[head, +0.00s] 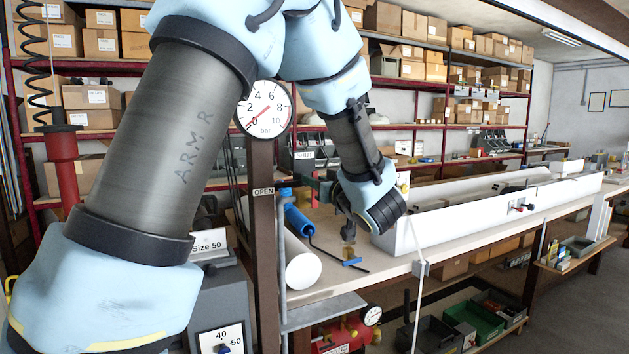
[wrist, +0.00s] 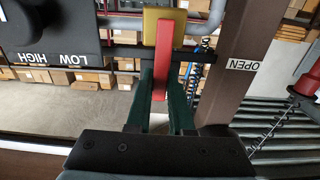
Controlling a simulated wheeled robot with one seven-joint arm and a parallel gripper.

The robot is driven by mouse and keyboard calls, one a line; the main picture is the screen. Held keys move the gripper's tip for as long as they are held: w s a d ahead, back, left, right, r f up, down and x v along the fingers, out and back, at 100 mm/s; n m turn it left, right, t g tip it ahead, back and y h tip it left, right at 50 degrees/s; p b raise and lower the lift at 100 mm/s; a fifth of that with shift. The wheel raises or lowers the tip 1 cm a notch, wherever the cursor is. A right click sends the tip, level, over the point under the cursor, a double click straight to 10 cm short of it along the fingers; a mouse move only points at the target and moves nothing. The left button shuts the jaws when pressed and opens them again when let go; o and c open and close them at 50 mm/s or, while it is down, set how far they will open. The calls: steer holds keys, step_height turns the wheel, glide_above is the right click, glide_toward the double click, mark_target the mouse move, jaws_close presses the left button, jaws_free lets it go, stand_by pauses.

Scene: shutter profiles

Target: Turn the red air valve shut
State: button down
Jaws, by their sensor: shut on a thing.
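The red air valve's lever (wrist: 164,62) shows in the wrist view, in front of a yellow valve body (wrist: 152,25) on a grey pipe (wrist: 122,22). The lever runs up and down in that picture, across the pipe. My gripper (wrist: 162,78) has its green fingers shut on the lever, one on each side. In the head view my gripper (head: 324,190) is near the SHUT plate (head: 304,155); the lever is hard to make out there. The OPEN plate (head: 263,191) is on a brown post, and shows right of the lever in the wrist view (wrist: 243,65).
A pressure gauge (head: 265,108) tops the brown post, its needle low left near 0. A workbench (head: 450,233) stands behind with a long white profile (head: 480,208), a blue-handled tool (head: 298,221) and a white roll (head: 302,268). Boxed shelves line the back wall.

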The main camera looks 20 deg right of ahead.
steer(key=shift+f, duration=0.1)
steer(key=c, duration=0.8)
jaws_free()
steer(key=shift+s, duration=0.1)
steer(key=s+d+b, duration=0.2)
steer(key=s+b, duration=0.2)
steer(key=s, duration=0.6)
steer(key=shift+s, duration=0.25)
